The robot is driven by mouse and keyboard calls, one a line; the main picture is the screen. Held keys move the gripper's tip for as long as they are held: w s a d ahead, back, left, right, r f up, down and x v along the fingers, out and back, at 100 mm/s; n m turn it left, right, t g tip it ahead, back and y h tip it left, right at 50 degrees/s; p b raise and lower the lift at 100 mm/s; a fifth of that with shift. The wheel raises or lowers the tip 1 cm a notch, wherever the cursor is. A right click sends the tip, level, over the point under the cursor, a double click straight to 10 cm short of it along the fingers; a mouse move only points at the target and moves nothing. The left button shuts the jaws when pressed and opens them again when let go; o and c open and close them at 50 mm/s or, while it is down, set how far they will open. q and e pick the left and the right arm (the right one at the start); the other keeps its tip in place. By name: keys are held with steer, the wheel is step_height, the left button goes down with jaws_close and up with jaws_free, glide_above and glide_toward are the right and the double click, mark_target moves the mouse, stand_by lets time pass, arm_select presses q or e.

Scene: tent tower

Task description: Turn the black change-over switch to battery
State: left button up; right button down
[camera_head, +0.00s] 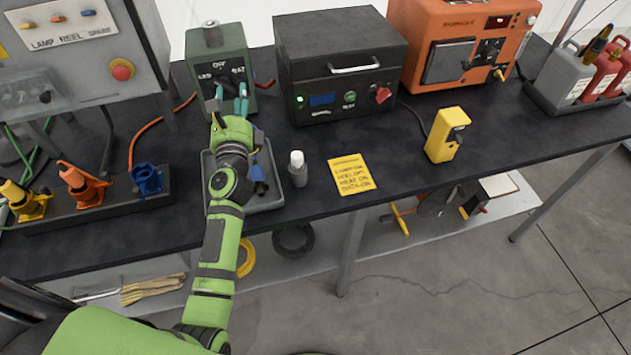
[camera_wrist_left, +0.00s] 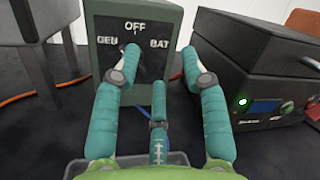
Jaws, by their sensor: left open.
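The change-over switch box (camera_head: 221,62) is a grey-green box at the back of the bench. It also shows in the left wrist view (camera_wrist_left: 155,15), lettered GEN at left, OFF at top and BAT at right. The black switch (camera_wrist_left: 144,66) is on its front face, partly hidden by my left gripper's fingers, and I cannot tell exactly where it points. My left gripper (camera_head: 229,97) is open in front of the box. In the left wrist view (camera_wrist_left: 159,58), one fingertip overlaps the GEN side and the other is beyond the box's right edge. My right gripper is not in view.
A black battery unit (camera_head: 335,65) stands close to the right of the box. A grey panel (camera_head: 70,60) is at left. Below my gripper lies a grey tray (camera_head: 270,203); a small bottle (camera_head: 298,168) stands beside it. A yellow note (camera_head: 352,174) lies farther right.

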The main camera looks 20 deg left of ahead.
arm_select(q)
steer(key=s+d+r+m+t+h, duration=0.1)
steer(key=s+d+m+h, duration=0.1)
steer(key=d+m+h, duration=0.6)
steer(key=s+d+r+m+t+h, duration=0.1)
steer(key=s+d+m+h, duration=0.3)
steer(key=m, duration=0.7)
steer(key=s+d+f+m+g+h, duration=0.1)
steer(key=s+d+f+m+g, duration=0.1)
steer(key=m, duration=0.3)
steer(key=s+d+f+m+g+h, duration=0.1)
steer(key=s+d+f+m+g, duration=0.1)
steer(key=d+f+m, duration=0.2)
steer(key=s+d+f+m+g+h, duration=0.1)
steer(key=s+d+f+m+g, duration=0.1)
steer(key=m, duration=0.5)
steer(key=shift+d+f+g+h, duration=0.2)
steer(key=shift+d+f+g, duration=0.1)
steer(key=shift+d, duration=0.25)
steer(key=shift+d+f+g+h, duration=0.2)
steer(key=shift+d+g, duration=0.1)
steer(key=shift+d, duration=0.2)
steer(key=shift+r, duration=0.1)
